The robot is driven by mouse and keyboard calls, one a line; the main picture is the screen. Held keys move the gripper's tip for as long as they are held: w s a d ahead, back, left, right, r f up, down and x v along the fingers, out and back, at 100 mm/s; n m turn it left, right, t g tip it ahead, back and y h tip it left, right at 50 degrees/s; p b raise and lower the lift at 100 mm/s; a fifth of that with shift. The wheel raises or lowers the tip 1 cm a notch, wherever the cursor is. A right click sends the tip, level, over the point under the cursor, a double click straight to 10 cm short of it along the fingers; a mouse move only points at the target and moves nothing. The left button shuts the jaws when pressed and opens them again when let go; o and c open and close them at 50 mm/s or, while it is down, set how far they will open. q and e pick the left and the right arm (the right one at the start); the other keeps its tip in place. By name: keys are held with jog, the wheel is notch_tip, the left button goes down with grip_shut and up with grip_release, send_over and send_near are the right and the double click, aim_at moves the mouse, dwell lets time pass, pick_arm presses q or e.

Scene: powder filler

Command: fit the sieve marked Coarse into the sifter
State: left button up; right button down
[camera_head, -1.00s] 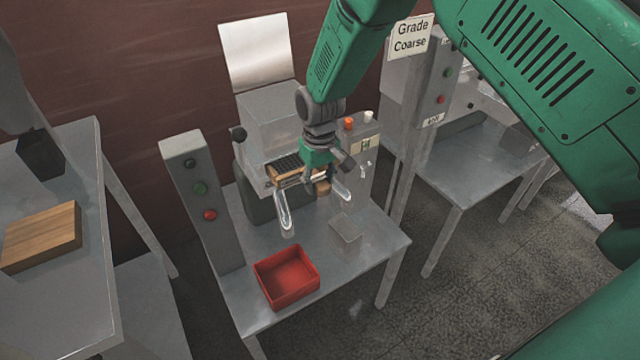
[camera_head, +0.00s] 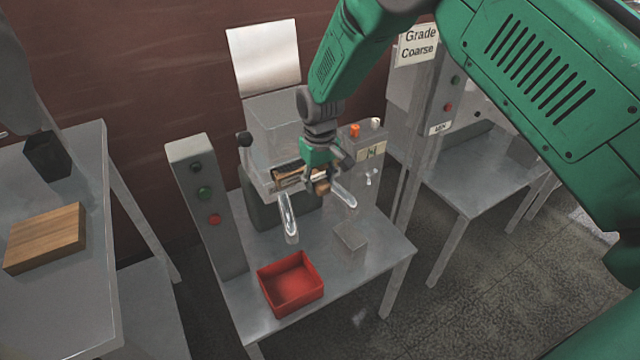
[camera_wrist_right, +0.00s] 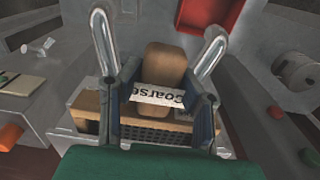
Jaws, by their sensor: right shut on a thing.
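My right gripper (camera_head: 322,178) is at the front of the sifter (camera_head: 272,122), the grey box machine on the middle table. It is shut on the handle of a wooden-framed sieve (camera_head: 290,178). In the right wrist view the sieve's tan handle (camera_wrist_right: 165,66) and a white label reading Coarse (camera_wrist_right: 158,96) sit between the fingers of my gripper (camera_wrist_right: 168,92). The dark mesh (camera_wrist_right: 150,134) and wooden frame show below them. The sieve appears partly inside the sifter's front opening; how deep it sits is hard to tell. My left gripper is not in view.
Two shiny curved tubes (camera_head: 288,218) stick out from the sifter's front. A red tray (camera_head: 290,284) and a small grey block (camera_head: 350,242) are on the table. A button post (camera_head: 205,200) stands left. A sign (camera_head: 418,44) reads Grade Coarse. A wooden board (camera_head: 45,238) lies on the left table.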

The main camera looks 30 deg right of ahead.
jog(key=shift+w, duration=0.55)
jog(key=shift+w+a+b, duration=0.1)
jog(key=shift+w+b, duration=0.25)
jog(key=shift+b, duration=0.05)
jog(key=shift+w+b, duration=0.4)
jog(key=shift+w, duration=0.4)
jog(key=c, duration=1)
grip_release()
jog(key=shift+r, duration=0.15)
notch_tip(320, 180, up, 12)
jog(key=shift+f, duration=0.2)
